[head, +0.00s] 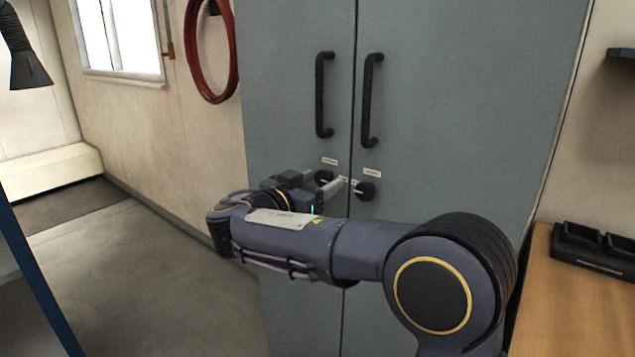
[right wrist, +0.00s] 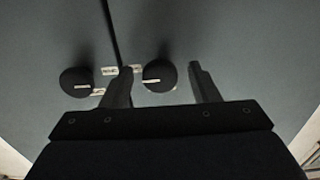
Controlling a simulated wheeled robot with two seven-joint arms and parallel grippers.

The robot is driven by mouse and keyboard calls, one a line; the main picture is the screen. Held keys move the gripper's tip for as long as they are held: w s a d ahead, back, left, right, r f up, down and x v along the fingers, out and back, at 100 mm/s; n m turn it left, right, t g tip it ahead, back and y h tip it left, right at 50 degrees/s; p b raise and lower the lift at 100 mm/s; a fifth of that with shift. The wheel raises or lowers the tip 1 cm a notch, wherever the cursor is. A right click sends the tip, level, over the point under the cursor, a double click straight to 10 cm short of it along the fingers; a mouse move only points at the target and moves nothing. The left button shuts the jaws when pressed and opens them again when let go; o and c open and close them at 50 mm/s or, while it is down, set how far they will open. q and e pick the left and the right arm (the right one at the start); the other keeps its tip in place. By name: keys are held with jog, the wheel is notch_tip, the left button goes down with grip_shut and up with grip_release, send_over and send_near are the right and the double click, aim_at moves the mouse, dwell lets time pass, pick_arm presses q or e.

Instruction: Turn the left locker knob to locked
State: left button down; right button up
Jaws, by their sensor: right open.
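The grey two-door locker (head: 440,120) stands ahead, shut, with a dark round knob on each door below the handles. The left knob (head: 323,177) is partly hidden by my right gripper (head: 318,186), which is open at it. The right knob (head: 365,190) is just to the right and free. In the right wrist view, which appears upside down, the left knob (right wrist: 160,75) shows between my open fingers (right wrist: 163,85), and the right knob (right wrist: 77,80) lies outside them. Each knob bears a pale, roughly horizontal mark. I cannot tell whether a finger touches the knob. My left gripper is out of view.
Two black handles (head: 324,95) (head: 372,100) stand out above the knobs. Small label plates (head: 330,160) sit near them. A wooden bench (head: 575,300) with a black tray (head: 595,250) is at right. A red hose (head: 190,60) hangs on the left wall. The floor at left (head: 150,270) is clear.

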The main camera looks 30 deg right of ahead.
jog(key=c, duration=0.9)
jog(key=shift+c, duration=0.2)
